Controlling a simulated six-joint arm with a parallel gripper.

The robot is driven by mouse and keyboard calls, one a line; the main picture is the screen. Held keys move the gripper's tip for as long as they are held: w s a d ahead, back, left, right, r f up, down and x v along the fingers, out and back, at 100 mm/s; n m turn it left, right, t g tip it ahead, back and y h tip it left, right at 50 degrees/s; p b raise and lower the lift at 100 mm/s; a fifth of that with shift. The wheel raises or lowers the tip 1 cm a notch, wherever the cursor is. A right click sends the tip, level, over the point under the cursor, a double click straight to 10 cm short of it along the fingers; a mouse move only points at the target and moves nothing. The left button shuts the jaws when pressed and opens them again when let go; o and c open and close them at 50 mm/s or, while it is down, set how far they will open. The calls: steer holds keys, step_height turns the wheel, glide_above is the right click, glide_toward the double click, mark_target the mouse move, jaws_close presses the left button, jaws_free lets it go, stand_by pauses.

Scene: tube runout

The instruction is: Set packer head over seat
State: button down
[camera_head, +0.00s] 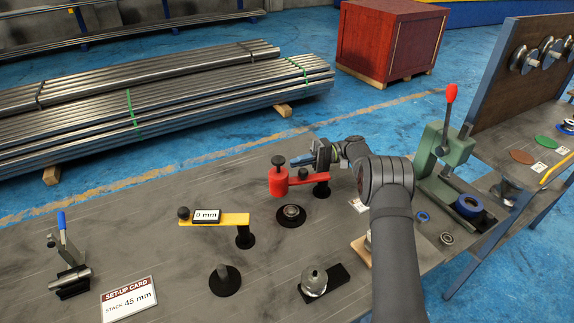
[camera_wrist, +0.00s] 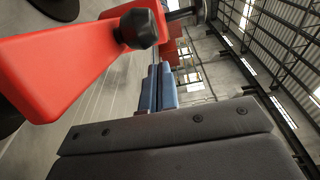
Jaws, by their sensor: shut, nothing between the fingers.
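The red packer head (camera_head: 278,184) hangs on a red swing arm (camera_head: 308,178) from a short dark post, with a black knob (camera_head: 278,160) on top. A dark round seat (camera_head: 291,214) with a metal ring lies on the bench, below and slightly right of the head in the head view. I cannot tell whether they line up exactly. My gripper (camera_head: 296,160) is above the red arm, beside the knob. In the wrist view its blue fingertips (camera_wrist: 159,87) are together and empty. The red part (camera_wrist: 60,55) and a black knob (camera_wrist: 138,28) are close by at upper left.
A yellow arm (camera_head: 222,219) with a 0 mm display stands left of the seat. A green press (camera_head: 445,155) with a red lever is at right. A peg on a round base (camera_head: 225,280), a metal fitting (camera_head: 314,281) and a set-up card (camera_head: 129,298) reading stack 45 mm are in front.

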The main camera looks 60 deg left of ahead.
steer(key=c, duration=1.9)
jaws_free()
steer(key=shift+w, duration=0.45)
steer(key=o, duration=0.3)
steer(key=shift+r, duration=0.25)
steer(key=o, duration=0.5)
steer(key=s+r+t+h, duration=0.1)
steer(key=t, duration=0.1)
steer(key=s+r+m+t, duration=0.1)
steer(key=r+t, duration=0.1)
steer(key=shift+s+r+h, duration=0.25)
steer(key=shift+s+h, duration=0.1)
steer(key=shift+h, duration=0.05)
step_height(320, 180, up, 15)
steer(key=m+t, duration=0.4)
steer(key=t, duration=1)
glide_above(304, 170)
step_height(304, 170, down, 17)
steer(key=shift+f, duration=0.1)
jaws_close()
